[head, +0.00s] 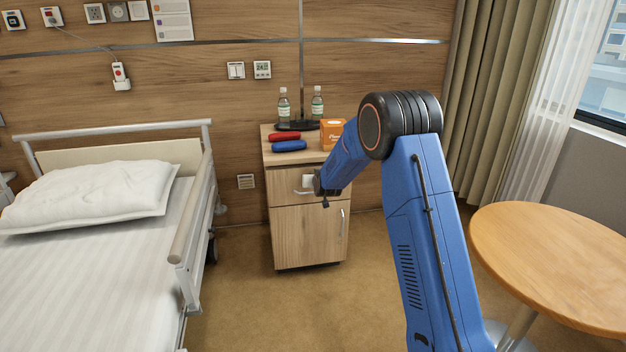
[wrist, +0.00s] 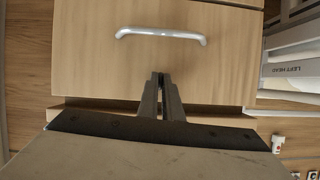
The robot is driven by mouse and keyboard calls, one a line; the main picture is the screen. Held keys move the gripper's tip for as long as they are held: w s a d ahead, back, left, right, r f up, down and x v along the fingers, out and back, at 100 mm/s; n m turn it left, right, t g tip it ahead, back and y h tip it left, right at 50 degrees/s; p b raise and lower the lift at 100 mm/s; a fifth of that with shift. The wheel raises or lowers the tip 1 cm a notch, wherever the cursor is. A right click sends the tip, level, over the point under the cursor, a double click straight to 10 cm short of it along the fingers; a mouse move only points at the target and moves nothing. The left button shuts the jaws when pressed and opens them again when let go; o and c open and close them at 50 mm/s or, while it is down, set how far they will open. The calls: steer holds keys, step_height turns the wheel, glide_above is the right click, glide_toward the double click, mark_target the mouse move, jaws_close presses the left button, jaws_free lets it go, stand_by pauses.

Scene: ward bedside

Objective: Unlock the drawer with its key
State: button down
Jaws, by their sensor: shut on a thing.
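The bedside cabinet's drawer (head: 283,187) is the upper wooden front, and it looks closed. Its silver handle (head: 302,193) is partly beside my gripper (head: 318,183), which is at the drawer front and mostly hidden by my arm. In the wrist view, the drawer front (wrist: 105,75) fills the middle, with its curved handle (wrist: 162,33) beyond my fingertips (wrist: 160,78). The fingers are nearly together and point at the wood. The key they hold is hidden between them, and the lock is not visible, so I cannot tell whether the key is in it.
The cabinet top (head: 270,132) holds a red case (head: 284,136), a blue case (head: 289,146), an orange box (head: 333,134) and two bottles on a dark tray. A bed (head: 100,260) stands left, a round table (head: 560,260) right. Carpet between is clear.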

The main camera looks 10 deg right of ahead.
steer(key=shift+n, duration=0.4)
stand_by(0.3)
steer(key=c, duration=1.9)
jaws_free()
steer(key=shift+c, duration=0.2)
steer(key=v, duration=1.7)
steer(key=shift+a+r, duration=0.15)
steer(key=shift+a, duration=0.15)
steer(key=shift+s, duration=0.1)
